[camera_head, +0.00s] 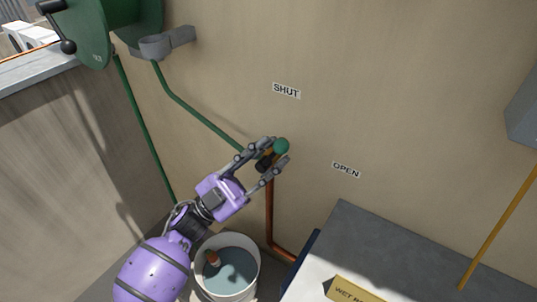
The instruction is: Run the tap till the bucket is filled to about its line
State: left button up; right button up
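The tap is on the wall at the end of a copper pipe, and its green knob (281,146) shows between the SHUT label (286,90) and the OPEN label (346,169). My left gripper (277,151) has a finger on each side of the tap, tips at the knob. Whether the fingers press on it cannot be told. The pale bucket (256,270) stands below, partly behind my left arm. Grey-blue water (235,268) is in it, with an orange-brown object (213,258) at the surface. No fill line or running stream is visible. My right gripper is out of view.
A copper pipe (269,215) runs down the wall below the tap. A grey-topped unit (390,245) with a yellow sign (355,291) stands right of the bucket. A green housing (135,20) and green pipes are upper left. The wall around the labels is clear.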

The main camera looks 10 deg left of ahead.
pick_arm(q)
grip_shut()
jog(key=shift+a+r, duration=0.1)
jog(key=shift+a, duration=0.05)
dwell(0.4)
